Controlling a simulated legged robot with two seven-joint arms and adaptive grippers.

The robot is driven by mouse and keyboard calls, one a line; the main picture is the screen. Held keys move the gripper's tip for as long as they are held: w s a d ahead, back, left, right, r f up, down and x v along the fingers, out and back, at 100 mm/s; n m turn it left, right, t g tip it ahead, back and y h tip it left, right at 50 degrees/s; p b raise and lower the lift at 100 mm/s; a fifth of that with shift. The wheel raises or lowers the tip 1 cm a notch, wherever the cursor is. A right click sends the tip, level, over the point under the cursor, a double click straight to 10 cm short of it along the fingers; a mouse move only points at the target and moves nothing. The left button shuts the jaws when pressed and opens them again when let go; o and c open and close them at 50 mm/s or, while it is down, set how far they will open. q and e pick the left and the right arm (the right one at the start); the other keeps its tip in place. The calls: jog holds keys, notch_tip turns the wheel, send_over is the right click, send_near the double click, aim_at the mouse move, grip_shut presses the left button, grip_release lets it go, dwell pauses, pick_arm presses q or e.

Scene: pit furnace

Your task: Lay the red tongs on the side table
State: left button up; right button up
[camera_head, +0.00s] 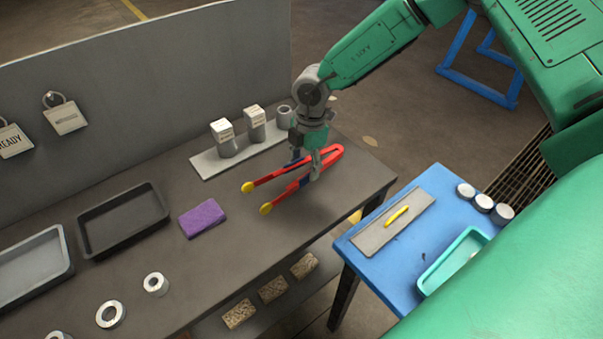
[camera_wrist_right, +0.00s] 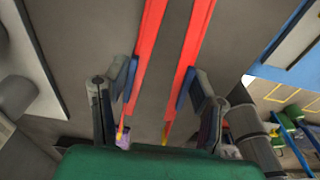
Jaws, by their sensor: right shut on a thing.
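The red tongs (camera_head: 327,160) with yellow tips are at the right end of the grey bench (camera_head: 225,262) in the head view. My right gripper (camera_head: 305,168) reaches down from above and is shut on them, with a finger at each red arm. In the wrist view the red tongs (camera_wrist_right: 147,55) run between the fingers of my right gripper (camera_wrist_right: 163,85), beside blue patches. I cannot tell whether the tongs touch the bench or hang just above it. The blue side table (camera_head: 375,270) stands to the right, apart from the tongs. My left gripper is not in view.
The side table holds a grey plate with a yellow stick (camera_head: 397,216), a teal tray (camera_head: 428,284) and white-topped cylinders (camera_head: 483,203). On the bench are a purple sponge (camera_head: 203,218), dark tray (camera_head: 122,221), metal rings and a strip with blocks (camera_head: 205,165). A gap separates bench and table.

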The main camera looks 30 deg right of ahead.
jog(key=f, duration=0.3)
jog(key=shift+s+d, duration=0.1)
jog(key=shift+s, duration=0.15)
jog(key=shift+w+f, duration=0.1)
jog(key=shift+f, duration=0.2)
jog(key=shift+a, duration=0.2)
jog(key=o, duration=0.7)
jog(key=shift+c, duration=0.2)
jog(key=shift+d, duration=0.1)
jog(key=shift+r, duration=0.2)
notch_tip(320, 180, up, 12)
jog(key=d, duration=0.1)
jog(key=shift+d+f, duration=0.15)
jog(key=shift+f, duration=0.05)
